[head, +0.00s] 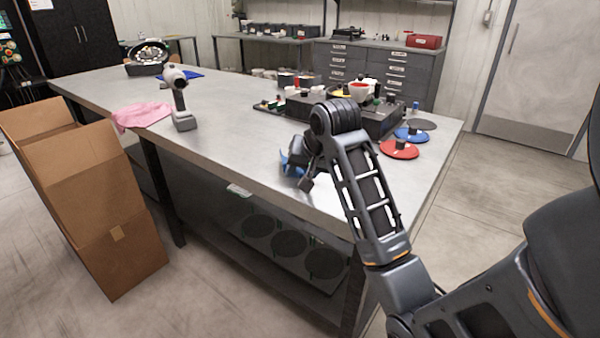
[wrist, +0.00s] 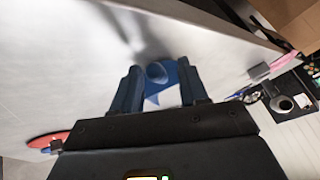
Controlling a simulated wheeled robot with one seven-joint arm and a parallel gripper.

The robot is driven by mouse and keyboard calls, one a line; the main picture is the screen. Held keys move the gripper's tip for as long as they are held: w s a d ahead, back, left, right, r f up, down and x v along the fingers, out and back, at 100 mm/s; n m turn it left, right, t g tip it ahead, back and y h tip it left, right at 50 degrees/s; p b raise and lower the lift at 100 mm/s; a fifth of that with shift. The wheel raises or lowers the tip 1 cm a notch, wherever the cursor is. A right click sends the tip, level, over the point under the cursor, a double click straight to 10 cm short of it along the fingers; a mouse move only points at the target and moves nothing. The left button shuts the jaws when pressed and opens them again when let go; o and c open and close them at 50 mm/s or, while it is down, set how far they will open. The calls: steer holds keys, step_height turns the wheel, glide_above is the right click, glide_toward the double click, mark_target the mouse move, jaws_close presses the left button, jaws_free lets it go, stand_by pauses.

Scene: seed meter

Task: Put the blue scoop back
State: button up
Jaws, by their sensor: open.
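The blue scoop (wrist: 160,75) lies low over or on the grey metal table (wrist: 60,60), between the fingers of my gripper (wrist: 158,68) in the wrist view. The two fingers stand apart, one on each side of it. I cannot tell whether either finger touches it. In the head view, a patch of blue (head: 291,162) shows at my gripper, above the table's front edge; my arm hides much of the gripper there.
A dark seed meter unit (head: 375,120) stands behind my arm, with red (head: 399,150) and blue (head: 411,134) discs to its right. An open cardboard box (head: 110,220) stands by the front. The table's middle is clear.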

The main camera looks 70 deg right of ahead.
steer(key=p+v, duration=0.2)
steer(key=v, duration=0.9)
steer(key=shift+f, duration=0.1)
steer(key=w+a+f+n+t+y, duration=0.1)
steer(key=w+a+f+n+t, duration=0.1)
steer(key=a+f, duration=0.5)
steer(key=w+a+f+n+t, duration=0.1)
steer(key=w+a+f+t, duration=0.2)
steer(key=a, duration=0.7)
steer(key=s+a+f+n+t, duration=0.1)
steer(key=s+a+f+n, duration=0.25)
steer(key=s+a, duration=0.5)
steer(key=s+a+r+n+t+y, duration=0.1)
steer(key=s+a+r+n, duration=0.1)
steer(key=s, duration=0.5)
steer(key=s+a+r+n+t+y, duration=0.2)
steer(key=s+a+n, duration=0.3)
steer(key=s, duration=0.3)
steer(key=shift+s+r+y, duration=0.3)
steer(key=shift+r, duration=0.1)
